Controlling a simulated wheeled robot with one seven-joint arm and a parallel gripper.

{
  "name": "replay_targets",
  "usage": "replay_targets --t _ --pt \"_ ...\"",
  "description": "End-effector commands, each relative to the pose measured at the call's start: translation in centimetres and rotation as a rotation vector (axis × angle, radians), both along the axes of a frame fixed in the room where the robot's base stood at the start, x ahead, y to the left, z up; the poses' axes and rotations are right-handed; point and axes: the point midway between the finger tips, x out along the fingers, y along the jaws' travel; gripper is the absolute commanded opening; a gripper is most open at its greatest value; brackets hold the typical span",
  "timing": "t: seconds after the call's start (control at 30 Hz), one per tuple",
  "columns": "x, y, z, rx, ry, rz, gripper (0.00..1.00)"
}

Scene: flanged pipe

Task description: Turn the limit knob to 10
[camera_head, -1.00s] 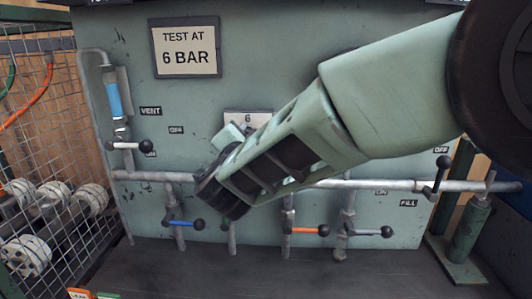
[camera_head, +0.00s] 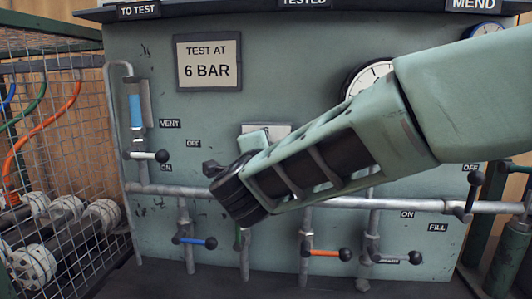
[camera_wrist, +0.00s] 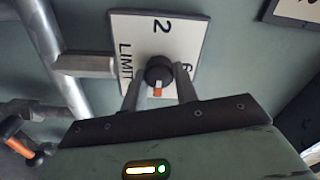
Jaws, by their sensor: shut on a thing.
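The limit knob (camera_wrist: 158,70) is a small round dark knob with an orange pointer mark. In the wrist view it sits on a white plate (camera_wrist: 185,28) marked LIMIT, 2 and 6, seen turned, and the orange mark faces the bottom of the picture. My gripper (camera_wrist: 159,84) has one finger on each side of the knob and is shut on it. In the head view the plate's top edge (camera_head: 252,128) shows above my arm. My wrist hides the knob and the fingers there.
A pipe (camera_wrist: 60,50) with a side stub runs left of the plate in the wrist view. In the head view, valves with blue (camera_head: 196,242) and orange (camera_head: 325,253) handles hang below the long pipe (camera_head: 170,190). A wire cage (camera_head: 60,150) stands at left.

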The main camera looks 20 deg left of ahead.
Motion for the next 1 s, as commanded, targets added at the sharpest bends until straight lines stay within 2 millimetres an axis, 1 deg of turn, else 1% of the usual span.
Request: replay_targets --t 0.23,0.27,0.3,0.33,0.6,0.73,0.87,1.0 --pt "0.0 0.0 -0.1 0.0 0.003 0.0 0.07" --pt "0.0 0.0 -0.1 0.0 0.003 0.0 0.38" --pt "0.0 0.0 -0.1 0.0 0.002 0.0 0.49" --pt "0.0 0.0 -0.1 0.0 0.002 0.0 0.51" --pt "-0.1 0.0 0.0 0.0 0.001 0.001 0.51" --pt "-0.9 -0.2 0.0 0.001 0.001 0.001 0.51" --pt "-3.0 -0.6 0.0 -0.001 0.0 0.003 0.51" --pt "-6.2 -1.4 0.0 0.0 0.001 0.004 0.51"
